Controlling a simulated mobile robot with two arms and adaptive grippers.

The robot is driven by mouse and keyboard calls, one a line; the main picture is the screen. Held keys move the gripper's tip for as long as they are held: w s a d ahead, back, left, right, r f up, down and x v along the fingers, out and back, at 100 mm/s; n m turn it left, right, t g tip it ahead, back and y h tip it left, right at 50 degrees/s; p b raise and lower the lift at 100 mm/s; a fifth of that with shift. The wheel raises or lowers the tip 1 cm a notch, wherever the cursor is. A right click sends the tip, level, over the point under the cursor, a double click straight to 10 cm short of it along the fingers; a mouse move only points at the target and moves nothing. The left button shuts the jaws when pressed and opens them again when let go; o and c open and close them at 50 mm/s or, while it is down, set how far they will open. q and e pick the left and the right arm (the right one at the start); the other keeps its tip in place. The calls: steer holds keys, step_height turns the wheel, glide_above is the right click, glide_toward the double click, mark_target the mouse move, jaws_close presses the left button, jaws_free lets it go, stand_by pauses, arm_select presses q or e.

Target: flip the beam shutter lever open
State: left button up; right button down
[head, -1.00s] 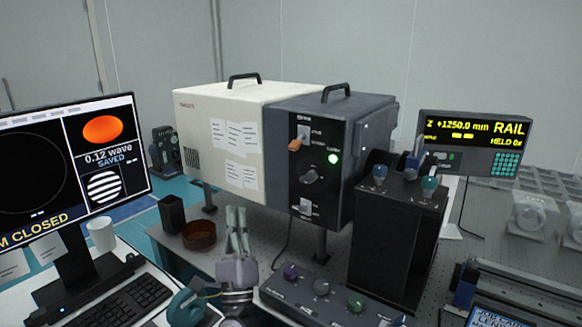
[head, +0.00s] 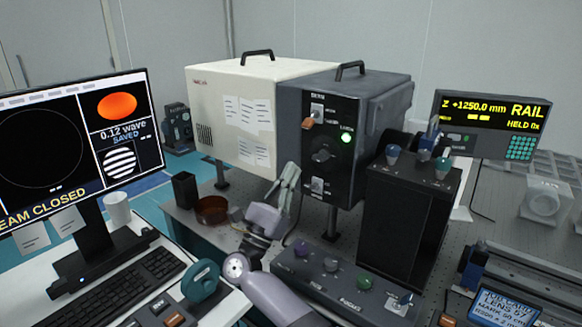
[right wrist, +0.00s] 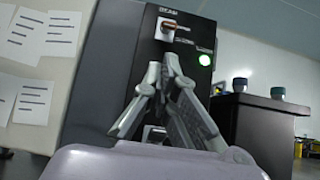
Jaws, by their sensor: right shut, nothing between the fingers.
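The beam shutter lever (head: 308,123) has an orange tip and sits high on the dark front panel (head: 333,115) of the laser box. It also shows in the right wrist view (right wrist: 167,27), near the top under the word BEAM. My right gripper (head: 292,170) is shut and empty, below and left of the lever and apart from it in the head view. In the right wrist view its fingertips (right wrist: 163,68) appear below the lever and hide the middle of the panel. The monitor (head: 75,150) reads BEAM CLOSED. My left gripper is not in view.
A green lamp (head: 346,138) glows beside the lever, with a black knob (head: 321,155) and a lower switch (head: 317,186) beneath. A black stand (head: 405,220) rises to the right. A knob console (head: 335,282) and brown bowl (head: 212,208) lie below.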

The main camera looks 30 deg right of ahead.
mark_target(308, 123)
arm_select(q)
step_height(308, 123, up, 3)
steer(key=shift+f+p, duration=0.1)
steer(key=shift+p, duration=1)
arm_select(e)
steer(key=x, duration=0.7)
steer(key=shift+d+r, duration=0.25)
steer(key=shift+r, duration=0.05)
steer(key=shift+w, duration=0.1)
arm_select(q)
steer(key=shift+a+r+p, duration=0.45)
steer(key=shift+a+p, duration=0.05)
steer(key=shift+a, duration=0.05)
arm_select(e)
steer(key=shift+a+r+y, duration=0.15)
steer(key=shift+a+y, duration=0.1)
steer(key=shift+y, duration=0.35)
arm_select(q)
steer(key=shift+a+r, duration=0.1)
